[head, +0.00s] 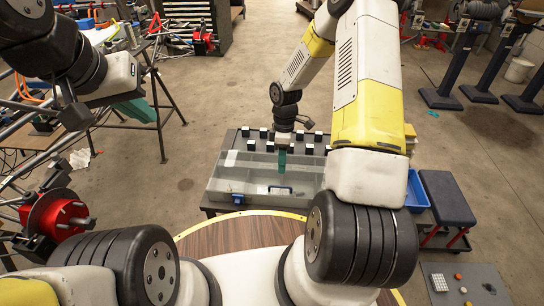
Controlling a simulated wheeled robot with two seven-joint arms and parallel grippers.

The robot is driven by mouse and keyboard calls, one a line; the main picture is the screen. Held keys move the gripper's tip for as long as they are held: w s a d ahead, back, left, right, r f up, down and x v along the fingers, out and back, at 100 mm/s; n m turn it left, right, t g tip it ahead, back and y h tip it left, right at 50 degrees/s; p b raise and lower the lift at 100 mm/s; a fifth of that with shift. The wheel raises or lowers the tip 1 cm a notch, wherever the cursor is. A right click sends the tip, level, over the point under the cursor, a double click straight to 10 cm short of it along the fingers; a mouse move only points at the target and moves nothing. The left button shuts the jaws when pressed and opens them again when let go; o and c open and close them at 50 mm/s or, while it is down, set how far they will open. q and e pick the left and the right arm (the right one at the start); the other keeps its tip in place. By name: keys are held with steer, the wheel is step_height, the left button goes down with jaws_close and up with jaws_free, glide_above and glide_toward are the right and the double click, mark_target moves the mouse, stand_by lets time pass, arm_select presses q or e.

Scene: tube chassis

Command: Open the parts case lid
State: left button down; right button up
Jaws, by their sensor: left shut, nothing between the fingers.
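The parts case (228,187) is a wide grey case on a low stand in the middle of the head view. Its lid looks pale and see-through and appears closed. A blue latch (238,199) shows at the front left, and a dark and blue handle shape lies near the front middle. My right gripper (282,163) points down with teal fingers over the middle of the case. Whether it touches the lid is unclear, and so is the gap between its fingers. My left gripper (136,111), also teal, is shut and empty, off to the left of the case.
A blue tray (416,192) and a dark padded stool (447,198) stand to the right. A metal tube frame with a red hub (62,216) fills the left.

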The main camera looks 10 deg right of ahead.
glide_above(281, 191)
step_height(281, 191, down, 8)
steer(key=shift+w+r, duration=0.1)
stand_by(0.3)
jaws_close()
stand_by(1.3)
